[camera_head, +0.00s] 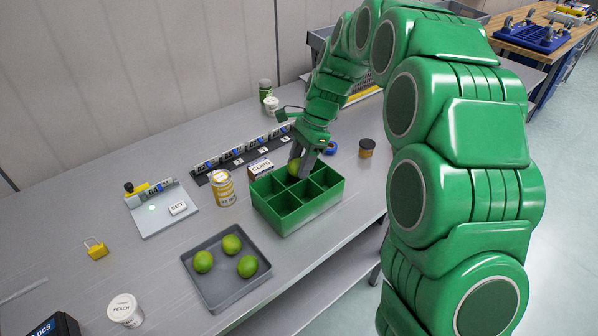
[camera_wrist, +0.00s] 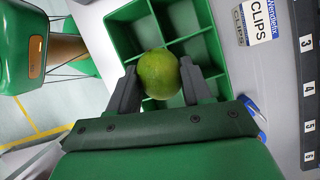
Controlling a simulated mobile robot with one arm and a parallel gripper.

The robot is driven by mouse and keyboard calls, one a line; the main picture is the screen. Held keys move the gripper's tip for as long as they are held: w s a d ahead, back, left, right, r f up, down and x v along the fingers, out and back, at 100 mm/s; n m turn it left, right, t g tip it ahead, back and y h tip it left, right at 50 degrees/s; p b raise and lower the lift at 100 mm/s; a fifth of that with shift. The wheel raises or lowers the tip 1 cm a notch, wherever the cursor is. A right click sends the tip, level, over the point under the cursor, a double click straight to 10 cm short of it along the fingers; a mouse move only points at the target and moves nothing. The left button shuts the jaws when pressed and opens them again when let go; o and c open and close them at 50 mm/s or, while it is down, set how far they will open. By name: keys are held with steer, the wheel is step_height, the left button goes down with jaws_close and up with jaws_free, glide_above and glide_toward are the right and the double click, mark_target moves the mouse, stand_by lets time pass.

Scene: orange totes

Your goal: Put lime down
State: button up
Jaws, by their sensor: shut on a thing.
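My gripper (camera_wrist: 160,88) is shut on a lime (camera_wrist: 159,73), which sits between the two dark fingers in the wrist view. The same lime (camera_head: 294,167) shows partly behind a finger in the head view. It is at the back part of a green divided box (camera_head: 298,221), over or in a rear compartment; its exact height is hard to tell. The box's visible compartments look empty. A grey tray (camera_head: 226,289) in front of the box, to the left, holds three more limes (camera_head: 232,244).
A yellow-labelled can (camera_head: 222,188) and a CLIPS box (camera_head: 260,168) stand just left of and behind the green box. A dark-lidded jar (camera_head: 366,148) and a blue tape roll (camera_head: 330,148) are to its right. A PEACH tub (camera_head: 125,310) stands at front left.

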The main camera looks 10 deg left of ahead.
steer(key=shift+w+a+f, duration=0.15)
steer(key=shift+w+f, duration=0.35)
steer(key=shift+f, duration=1.7)
steer(key=shift+f, duration=0.15)
steer(key=o, duration=1)
steer(key=shift+o, duration=0.2)
steer(key=v, duration=1.2)
